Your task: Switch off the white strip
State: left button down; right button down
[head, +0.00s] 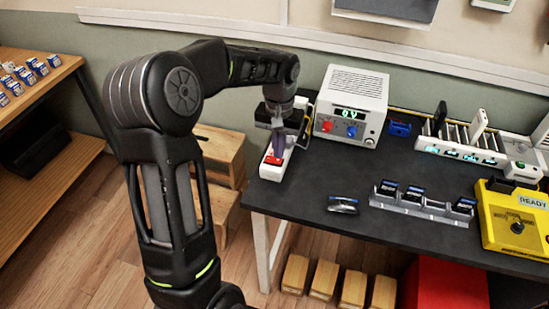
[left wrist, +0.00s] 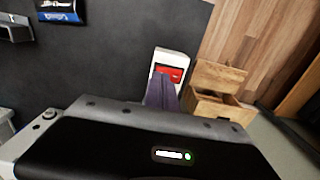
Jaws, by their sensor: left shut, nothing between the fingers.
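The white strip (head: 285,166) lies at the left end of the dark table, with a red switch (head: 273,160) near its front end. My left gripper (head: 279,155) is shut and empty, pointing down over the strip just behind the red switch. In the left wrist view the strip (left wrist: 172,57) and its red switch (left wrist: 168,72) show just beyond the purple-grey fingers (left wrist: 161,92). I cannot tell whether the fingertips touch the switch. My right gripper is not in view.
A white power supply (head: 352,105) reading "0 V" stands right of the strip. A blue connector (head: 400,129), a charging rack (head: 461,145), a grey tray (head: 420,205) with dark modules, and a yellow tester (head: 515,215) are further right. A small dark object (head: 342,205) lies near the front edge.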

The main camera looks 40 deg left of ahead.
pick_arm(q)
jog(key=shift+f, duration=0.1)
dwell(0.6)
jog(key=shift+f+b, duration=0.65)
jog(key=shift+f, duration=0.25)
jog(key=shift+r+p, duration=2.7)
jog(key=shift+r, duration=0.9)
